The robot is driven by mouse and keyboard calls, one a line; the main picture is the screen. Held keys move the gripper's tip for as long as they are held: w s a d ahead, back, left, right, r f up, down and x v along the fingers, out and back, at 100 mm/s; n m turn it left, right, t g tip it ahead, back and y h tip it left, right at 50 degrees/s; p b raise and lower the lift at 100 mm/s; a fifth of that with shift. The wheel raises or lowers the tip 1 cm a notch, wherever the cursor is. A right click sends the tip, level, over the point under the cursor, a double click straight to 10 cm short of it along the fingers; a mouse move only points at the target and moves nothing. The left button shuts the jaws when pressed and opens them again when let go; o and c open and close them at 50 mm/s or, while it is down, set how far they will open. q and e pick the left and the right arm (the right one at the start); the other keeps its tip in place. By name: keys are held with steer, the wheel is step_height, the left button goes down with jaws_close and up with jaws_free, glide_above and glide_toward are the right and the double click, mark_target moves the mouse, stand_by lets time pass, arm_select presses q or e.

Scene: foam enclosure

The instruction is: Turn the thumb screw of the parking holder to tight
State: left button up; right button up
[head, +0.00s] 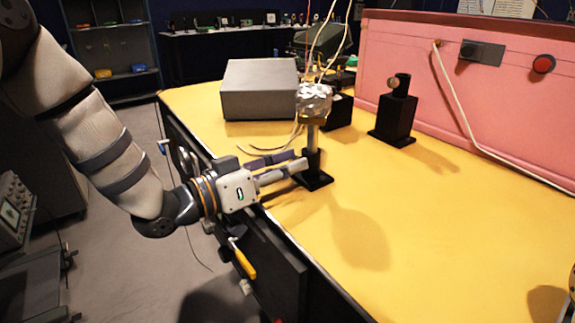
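A black post holder (313,171) stands upright on the yellow table, with a metal post in it. A foil-wrapped part (314,98) with thin wires sits on top of the post. My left gripper (300,160) reaches in from the left, low over the table. Its two fingers lie nearly parallel with a small gap, and their tips are at the left side of this holder. The thumb screw cannot be made out, and the fingertips may hide it. I cannot tell whether the fingers hold it. My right gripper is not clearly in view.
A grey box (260,89) stands behind my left gripper. Two other black holders (337,110) (395,118) stand further back and right. A pink foam wall (470,95) with a cable closes the back right.

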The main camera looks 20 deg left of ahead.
arm_select(q)
jaws_close()
steer(key=shift+r+m+p, duration=0.25)
steer(key=shift+m+p, duration=0.05)
steer(key=shift+f, duration=0.25)
steer(key=o, duration=0.8)
jaws_free()
steer(key=shift+s, duration=0.1)
steer(key=shift+a, duration=0.1)
steer(key=v, duration=1.1)
steer(key=shift+s+a, duration=0.25)
steer(key=shift+a, duration=0.1)
